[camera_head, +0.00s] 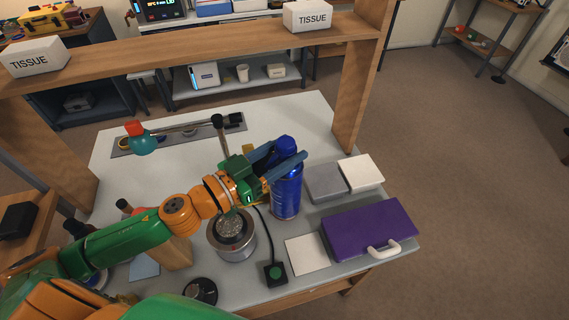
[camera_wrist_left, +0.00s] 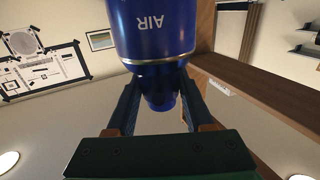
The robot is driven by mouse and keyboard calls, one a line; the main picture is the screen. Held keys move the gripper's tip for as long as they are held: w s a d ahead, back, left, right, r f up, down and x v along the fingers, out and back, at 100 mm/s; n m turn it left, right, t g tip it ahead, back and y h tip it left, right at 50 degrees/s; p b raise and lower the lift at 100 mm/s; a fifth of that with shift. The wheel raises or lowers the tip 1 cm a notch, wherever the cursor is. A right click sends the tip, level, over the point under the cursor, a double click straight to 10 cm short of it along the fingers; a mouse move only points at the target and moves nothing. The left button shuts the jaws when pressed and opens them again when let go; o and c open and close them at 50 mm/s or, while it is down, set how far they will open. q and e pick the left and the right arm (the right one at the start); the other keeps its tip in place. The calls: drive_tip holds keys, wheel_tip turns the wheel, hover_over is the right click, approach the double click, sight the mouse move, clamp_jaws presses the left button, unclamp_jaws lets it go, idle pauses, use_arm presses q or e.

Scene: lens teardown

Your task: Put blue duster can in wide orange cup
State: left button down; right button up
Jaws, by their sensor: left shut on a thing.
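The blue duster can (camera_head: 287,192) is upright near the middle of the table in the head view. My left gripper (camera_head: 289,153) is shut on its narrow top, with one finger on each side. In the left wrist view the blue can (camera_wrist_left: 158,28) shows the word AIR, and my left gripper (camera_wrist_left: 160,100) closes around its neck. I cannot tell whether the can's base touches the table. I cannot make out a wide orange cup; my left arm covers part of the table. My right gripper is not in view.
A round metal pot (camera_head: 232,250) stands left of the can, with a green-button box (camera_head: 275,273) in front. A grey block (camera_head: 325,182), white block (camera_head: 361,173), white pad (camera_head: 307,254) and purple case (camera_head: 368,228) lie to the right. A wooden shelf (camera_head: 200,55) spans the back.

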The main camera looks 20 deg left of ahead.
use_arm(q)
drive_tip(key=w+a+f+b, duration=0.2)
drive_tip(key=w+f, duration=0.4)
drive_tip(key=f, duration=0.3)
drive_tip(key=shift+w+f+b, duration=0.25)
drive_tip(key=shift+f+b, duration=0.1)
drive_tip(key=shift+b, duration=0.3)
drive_tip(key=shift+f+b, duration=0.45)
drive_tip(key=shift+f, duration=0.2)
drive_tip(key=shift+c, duration=1.7)
unclamp_jaws()
drive_tip(key=shift+o, duration=0.3)
